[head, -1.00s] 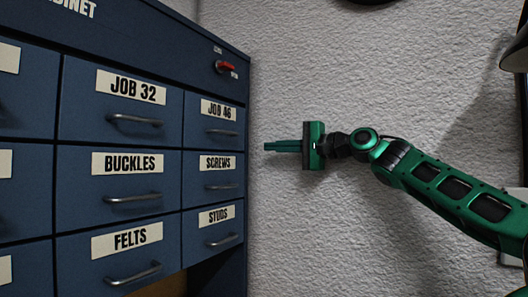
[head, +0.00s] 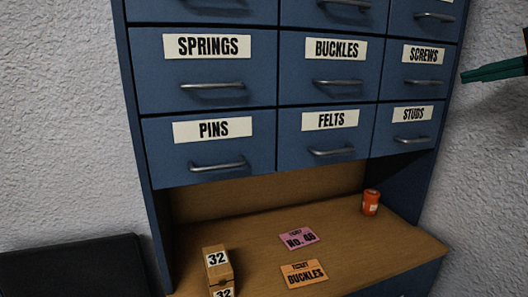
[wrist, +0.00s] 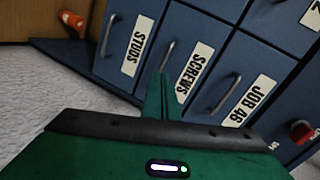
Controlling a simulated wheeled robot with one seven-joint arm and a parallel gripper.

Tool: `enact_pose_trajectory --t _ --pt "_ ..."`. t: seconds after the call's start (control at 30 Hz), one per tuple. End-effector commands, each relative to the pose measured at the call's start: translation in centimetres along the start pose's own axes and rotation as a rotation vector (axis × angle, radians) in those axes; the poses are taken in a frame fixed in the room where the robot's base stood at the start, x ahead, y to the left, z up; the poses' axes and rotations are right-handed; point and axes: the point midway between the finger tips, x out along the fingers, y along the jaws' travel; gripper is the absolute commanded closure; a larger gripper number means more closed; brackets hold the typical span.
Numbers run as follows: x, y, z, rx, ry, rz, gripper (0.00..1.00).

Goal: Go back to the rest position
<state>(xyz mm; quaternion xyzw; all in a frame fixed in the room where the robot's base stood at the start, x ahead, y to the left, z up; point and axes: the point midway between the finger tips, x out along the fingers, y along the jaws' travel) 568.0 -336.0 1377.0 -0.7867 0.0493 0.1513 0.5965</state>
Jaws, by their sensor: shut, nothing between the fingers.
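My gripper (head: 490,72) shows only in part at the right edge of the head view, its green fingers shut and empty. In the wrist view the shut fingers (wrist: 162,98) point toward the drawer fronts, in front of the STUDS drawer (wrist: 130,45) and SCREWS drawer (wrist: 190,75). I cannot tell the exact gap, but no handle is held. The blue cabinet (head: 262,78) has all its visible drawers closed.
On the wooden shelf (head: 375,262) are an orange jar (head: 370,202), a pink No. 46 ticket (head: 299,239), an orange BUCKLES ticket (head: 304,274) and a box marked 32 (head: 217,262). A dark object (head: 85,268) stands at lower left. A red switch (wrist: 302,131) shows in the wrist view.

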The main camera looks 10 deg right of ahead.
Motion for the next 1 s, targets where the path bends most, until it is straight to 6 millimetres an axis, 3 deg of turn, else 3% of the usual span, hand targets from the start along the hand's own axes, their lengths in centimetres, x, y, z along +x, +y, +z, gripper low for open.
enact_pose_trajectory --t 0.1,0.33,0.47,0.6,0.7,0.83,1.0 --pt "2.8 4.5 5.2 -0.12 -0.051 0.175 1.0" --pt "5.7 14.9 14.0 -0.325 -0.204 0.501 1.0" --pt "5.6 21.5 18.3 -0.414 -0.322 0.682 1.0" --pt "4.0 28.3 22.5 -0.485 -0.469 0.86 1.0" --pt "2.3 32.1 24.9 -0.518 -0.571 0.959 1.0" --pt "0.4 35.2 27.0 -0.54 -0.669 1.041 1.0" --pt "-0.6 36.6 28.0 -0.551 -0.72 1.077 1.0"
